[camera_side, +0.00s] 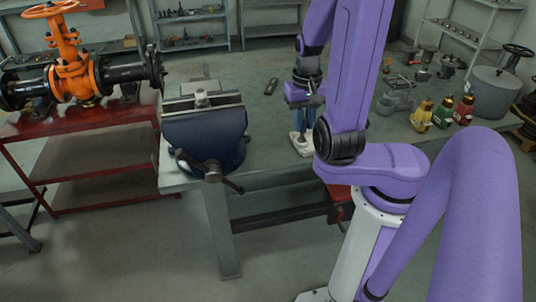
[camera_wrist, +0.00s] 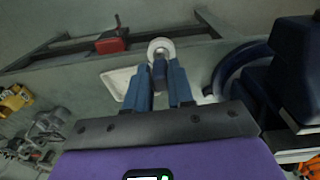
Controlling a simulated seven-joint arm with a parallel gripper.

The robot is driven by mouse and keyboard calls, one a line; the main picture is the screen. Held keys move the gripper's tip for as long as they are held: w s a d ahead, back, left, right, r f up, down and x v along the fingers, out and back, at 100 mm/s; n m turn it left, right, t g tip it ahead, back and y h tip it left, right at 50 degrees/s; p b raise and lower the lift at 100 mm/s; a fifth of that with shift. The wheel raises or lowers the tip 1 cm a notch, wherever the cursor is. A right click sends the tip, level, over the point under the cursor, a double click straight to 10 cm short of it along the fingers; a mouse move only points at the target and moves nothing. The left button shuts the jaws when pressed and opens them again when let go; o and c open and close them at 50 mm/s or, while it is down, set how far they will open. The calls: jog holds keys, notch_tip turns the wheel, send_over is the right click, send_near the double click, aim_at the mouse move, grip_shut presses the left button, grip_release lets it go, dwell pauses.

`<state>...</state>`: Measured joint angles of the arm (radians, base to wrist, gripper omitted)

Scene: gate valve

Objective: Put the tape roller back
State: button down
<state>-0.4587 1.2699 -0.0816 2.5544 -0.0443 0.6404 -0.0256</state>
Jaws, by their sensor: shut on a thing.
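The tape roller, with a white ring-shaped roll (camera_wrist: 161,47) and a dark blue body (camera_wrist: 159,72), sits between the two blue fingers of my gripper (camera_wrist: 164,88) in the wrist view. My gripper is shut on it. A shallow white tray (camera_wrist: 117,82) lies on the bench just left of the fingers in the wrist view. In the side view my gripper (camera_side: 300,120) points down near the front edge of the bench, over a white shape (camera_side: 301,146). The roller and tray are hard to tell apart there, and I cannot tell whether they touch.
A blue bench vise (camera_side: 205,135) stands left of my gripper at the bench's front edge. An orange gate valve (camera_side: 70,50) sits on a red stand. The bench middle is mostly clear.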

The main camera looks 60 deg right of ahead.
jog(key=shift+w+d+f, duration=0.75)
jog(key=shift+w+f, duration=1.45)
jog(key=shift+w+d+f, duration=0.8)
jog(key=shift+w+f, duration=1.45)
jog(key=shift+w+d+f, duration=0.75)
jog(key=shift+w+f, duration=1.45)
jog(key=shift+f, duration=0.1)
jog(key=c, duration=1)
grip_release()
jog(key=r, duration=1.2)
jog(key=shift+a+r, duration=0.1)
jog(key=shift+a, duration=0.15)
